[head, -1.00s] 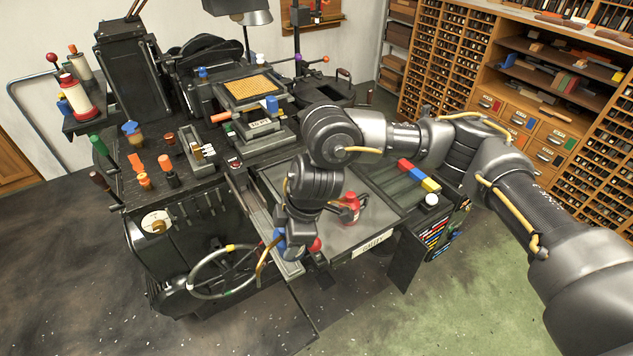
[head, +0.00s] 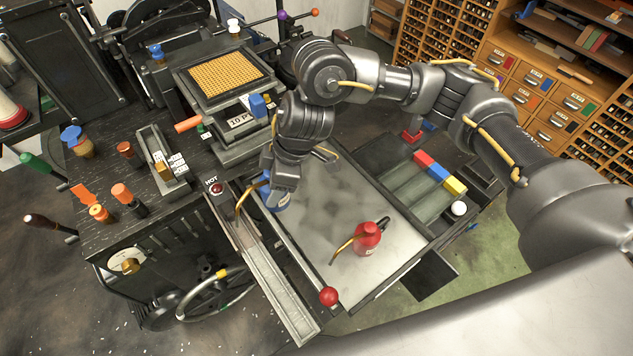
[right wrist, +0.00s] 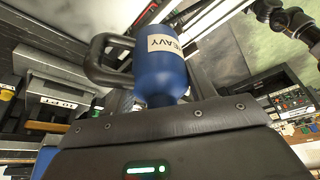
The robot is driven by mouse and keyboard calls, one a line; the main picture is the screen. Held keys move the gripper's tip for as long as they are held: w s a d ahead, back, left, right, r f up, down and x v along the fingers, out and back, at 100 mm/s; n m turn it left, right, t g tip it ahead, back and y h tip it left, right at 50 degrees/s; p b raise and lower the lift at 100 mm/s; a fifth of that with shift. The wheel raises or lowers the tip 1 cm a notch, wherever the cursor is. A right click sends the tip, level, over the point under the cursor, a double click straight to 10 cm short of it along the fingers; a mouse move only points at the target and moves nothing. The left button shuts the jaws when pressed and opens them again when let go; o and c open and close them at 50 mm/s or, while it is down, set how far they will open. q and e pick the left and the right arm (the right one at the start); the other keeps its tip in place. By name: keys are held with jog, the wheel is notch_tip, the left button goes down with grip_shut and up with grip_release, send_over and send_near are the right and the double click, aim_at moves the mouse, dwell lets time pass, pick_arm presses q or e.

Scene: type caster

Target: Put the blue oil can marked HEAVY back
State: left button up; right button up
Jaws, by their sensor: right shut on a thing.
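The blue oil can (head: 276,203) is in my right gripper (head: 282,188), by the left edge of the grey metal table top. Its thin brass spout points left, and my wrist and fingers partly cover it. In the right wrist view the blue can (right wrist: 165,75) fills the space between the fingers, with a pale label reading HEAVY. I cannot tell whether its base touches anything. My left gripper is out of view.
A red oil can (head: 367,240) stands on the grey table top (head: 318,225). A long narrow metal trough (head: 280,292) and a red ball knob (head: 329,296) are at the front left. Red, blue and yellow blocks (head: 438,172) lie at the right.

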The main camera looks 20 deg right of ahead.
jog(key=shift+s, duration=0.25)
jog(key=shift+s+d+p, duration=0.25)
jog(key=shift+s+d, duration=0.05)
jog(key=shift+d, duration=0.2)
jog(key=shift+s+d+p, duration=0.2)
jog(key=shift+s+d, duration=0.05)
jog(key=shift+d, duration=0.2)
jog(key=w+d+f, duration=0.2)
jog(key=d+f, duration=0.1)
jog(key=f, duration=0.1)
jog(key=w+d+f+p, duration=0.1)
jog(key=w+d+f, duration=0.1)
jog(key=d+f, duration=0.2)
jog(key=w+d+f+p, duration=0.1)
jog(key=w+d+f, duration=0.1)
jog(key=d+f, duration=0.1)
jog(key=shift+w+d+f, duration=0.2)
jog(key=shift+f, duration=0.5)
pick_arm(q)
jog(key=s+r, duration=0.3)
